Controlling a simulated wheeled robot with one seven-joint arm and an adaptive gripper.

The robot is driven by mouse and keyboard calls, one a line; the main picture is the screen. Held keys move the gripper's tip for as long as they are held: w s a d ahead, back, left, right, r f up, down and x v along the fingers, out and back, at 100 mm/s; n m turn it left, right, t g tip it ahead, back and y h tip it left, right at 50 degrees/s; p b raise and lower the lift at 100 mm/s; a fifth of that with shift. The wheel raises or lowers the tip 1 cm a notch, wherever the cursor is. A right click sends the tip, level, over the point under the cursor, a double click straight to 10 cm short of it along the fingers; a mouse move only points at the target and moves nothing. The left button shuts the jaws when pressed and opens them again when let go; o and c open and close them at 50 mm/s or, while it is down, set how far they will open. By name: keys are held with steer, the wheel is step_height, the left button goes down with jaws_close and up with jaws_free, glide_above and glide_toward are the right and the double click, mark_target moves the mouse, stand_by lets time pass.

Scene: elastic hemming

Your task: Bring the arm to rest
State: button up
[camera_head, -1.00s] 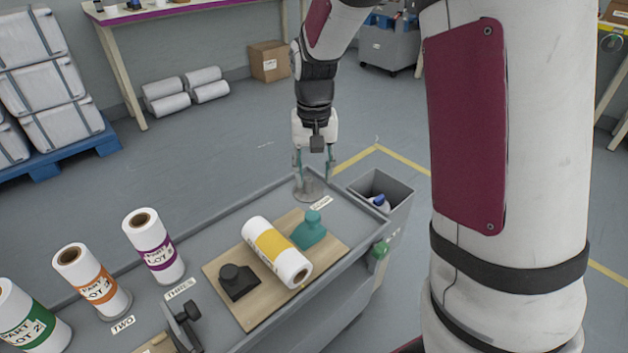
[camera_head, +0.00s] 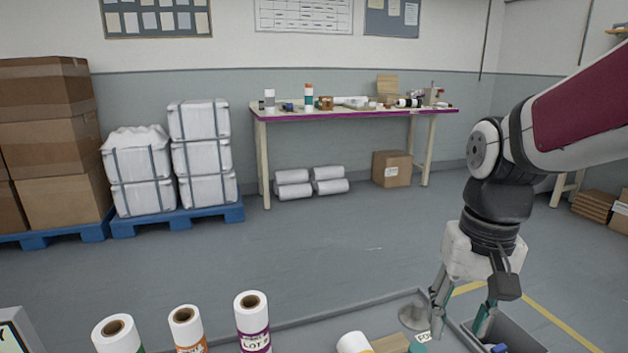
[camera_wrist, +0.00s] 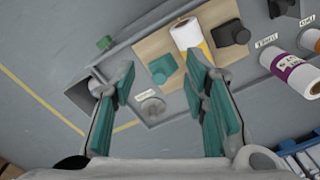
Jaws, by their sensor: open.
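My gripper (camera_head: 462,318) hangs from my arm at the right of the head view, fingers pointing down, above the far right end of the grey cart top (camera_head: 300,325). Its fingers are apart with nothing between them. In the wrist view my gripper (camera_wrist: 165,95) shows two teal-padded fingers spread wide, with the cart below. A yellow-banded roll (camera_wrist: 187,34) lies on that board beside a black block (camera_wrist: 232,33).
Rolls with green, orange (camera_head: 187,328) and purple (camera_head: 252,320) bands stand on the cart. A grey bin (camera_head: 520,335) is at its right end. A workbench (camera_head: 350,112), a cardboard box (camera_head: 392,168) and loaded blue pallets (camera_head: 178,218) stand farther back. Open floor lies between.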

steer(key=s+a+r+n, duration=0.2)
steer(key=s, duration=1.9)
step_height(320, 180, up, 28)
steer(key=t+p, duration=0.4)
steer(key=p, duration=2.2)
steer(key=shift+w+d, duration=0.3)
steer(key=shift+d, duration=0.15)
